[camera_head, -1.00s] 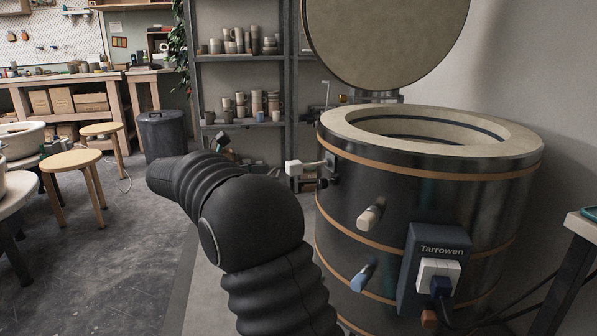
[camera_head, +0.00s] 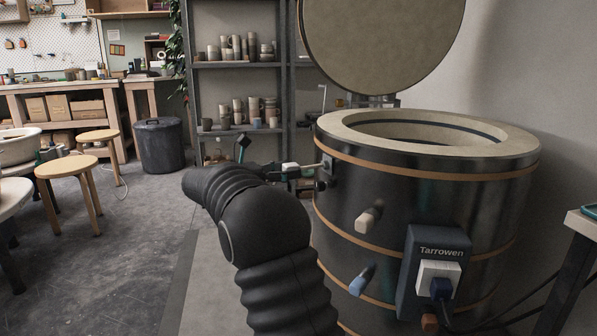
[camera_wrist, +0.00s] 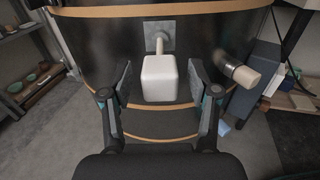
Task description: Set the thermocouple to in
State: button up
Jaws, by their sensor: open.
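The thermocouple, a white block (camera_wrist: 160,78) on a thin rod, sticks out from a metal plate on the kiln's dark side. In the head view, the block (camera_head: 290,167) shows partly, with my gripper (camera_head: 283,174) around it. In the wrist view, my gripper (camera_wrist: 160,86) is open, with one finger on each side of the block. A gap shows between the block and each finger. The rod is visible between block and plate, so the block stands off the wall. The kiln (camera_head: 345,190) is a dark drum with orange bands and a raised lid.
Below the thermocouple, a beige plug (camera_head: 369,217) and a blue plug (camera_head: 361,281) stick out of the kiln. A control box (camera_head: 437,246) marked Tarrowen is mounted to their right. A shelf with pots (camera_head: 237,62) stands behind. Stools (camera_head: 68,166) and open floor lie left.

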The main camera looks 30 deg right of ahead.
aim_at(322, 166)
jog(key=shift+d, duration=1.65)
grip_shut()
